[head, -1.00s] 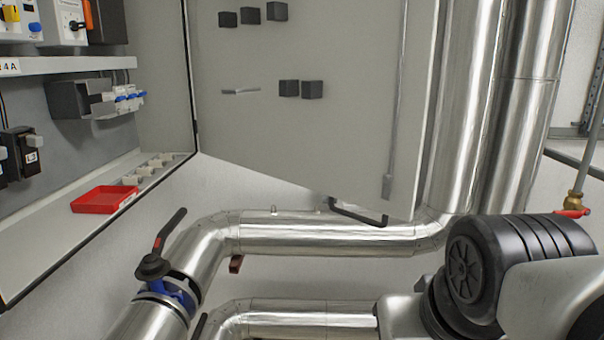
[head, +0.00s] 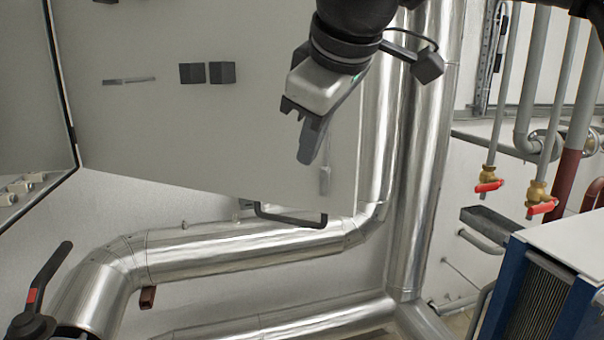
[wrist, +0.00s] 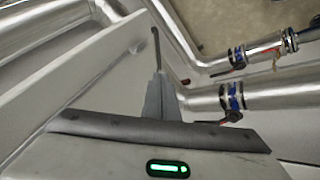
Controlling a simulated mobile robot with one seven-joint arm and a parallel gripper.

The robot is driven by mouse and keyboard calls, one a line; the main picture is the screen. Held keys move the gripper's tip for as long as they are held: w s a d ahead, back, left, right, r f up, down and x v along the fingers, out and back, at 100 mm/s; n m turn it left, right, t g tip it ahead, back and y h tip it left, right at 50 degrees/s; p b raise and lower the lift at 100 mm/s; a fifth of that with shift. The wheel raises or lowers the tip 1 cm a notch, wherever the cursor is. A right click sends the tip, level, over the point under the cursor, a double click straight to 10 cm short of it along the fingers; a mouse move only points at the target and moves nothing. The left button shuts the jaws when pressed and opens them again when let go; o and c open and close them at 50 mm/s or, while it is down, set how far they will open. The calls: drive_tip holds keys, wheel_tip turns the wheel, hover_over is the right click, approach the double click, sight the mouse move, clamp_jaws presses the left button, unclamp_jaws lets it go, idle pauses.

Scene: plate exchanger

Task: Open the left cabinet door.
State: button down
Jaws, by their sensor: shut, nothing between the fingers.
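A large grey cabinet door (head: 180,130) stands swung open in the head view, with its edge by the cabinet at the left. Its inner face carries dark blocks and a long vertical rod near the right edge. I cannot tell whether this is the left door; no other door is clearly visible. My gripper (head: 305,158) hangs in front of the door's right part, fingers together and empty. In the wrist view my gripper (wrist: 158,78) shows shut fingers beside the pale door panel (wrist: 75,70). Contact with the door cannot be told.
Silver pipes (head: 230,250) run below and right of the door. A black valve lever (head: 48,278) is at the lower left. A dark bent bar (head: 290,218) shows under the door. Red-handled taps (head: 488,184) and a blue-framed unit (head: 545,285) stand at the right.

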sight(305, 174)
drive_tip(key=w+f, duration=0.2)
drive_tip(key=w, duration=0.1)
drive_tip(key=w+f, duration=0.2)
drive_tip(key=f, duration=0.1)
drive_tip(key=w+f, duration=0.2)
drive_tip(key=w, duration=0.1)
drive_tip(key=shift+w+a+f, duration=0.3)
drive_tip(key=shift+w, duration=0.05)
drive_tip(key=shift+w+d, duration=0.15)
drive_tip(key=shift+w, duration=0.25)
drive_tip(key=shift+w, duration=0.1)
